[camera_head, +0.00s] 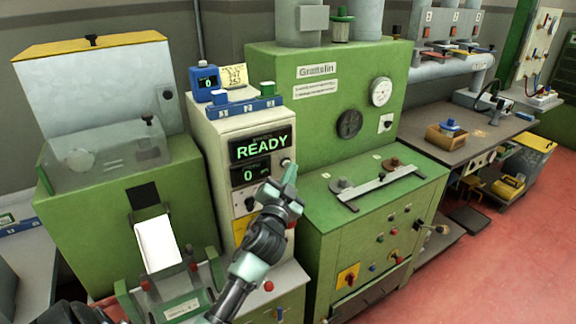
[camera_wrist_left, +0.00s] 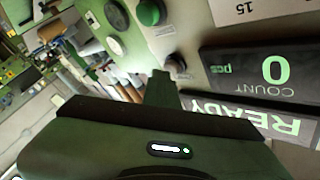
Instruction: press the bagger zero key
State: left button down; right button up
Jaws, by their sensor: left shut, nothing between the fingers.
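The bagger is a white cabinet with a READY display (camera_head: 262,147) and a count display (camera_head: 250,172) reading 0. Both displays also show upside down in the left wrist view, the count display (camera_wrist_left: 262,70) above the READY one (camera_wrist_left: 250,118). A small dark round key (camera_wrist_left: 176,63) sits beside the count display, under a white label; I cannot read which key it is. My left gripper (camera_head: 291,172) is shut and empty in front of the panel's right edge. In the left wrist view its tip (camera_wrist_left: 161,84) is close to the dark key; I cannot tell whether they touch.
A green button (camera_wrist_left: 150,12) lies further along the panel. A green Grattelin machine (camera_head: 345,215) stands right of the bagger, and a green hopper unit (camera_head: 85,210) left. Red floor is open at right.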

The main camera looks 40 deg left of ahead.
pick_arm(q)
jog(key=shift+s+d, duration=0.3)
jog(key=shift+d, duration=0.3)
jog(key=shift+d, duration=0.1)
jog(key=d, duration=0.1)
jog(key=s+d, duration=0.1)
jog(key=d, duration=0.1)
jog(key=s+d, duration=0.1)
jog(key=shift+d, duration=0.2)
jog(key=shift+w, duration=0.1)
dwell(0.6)
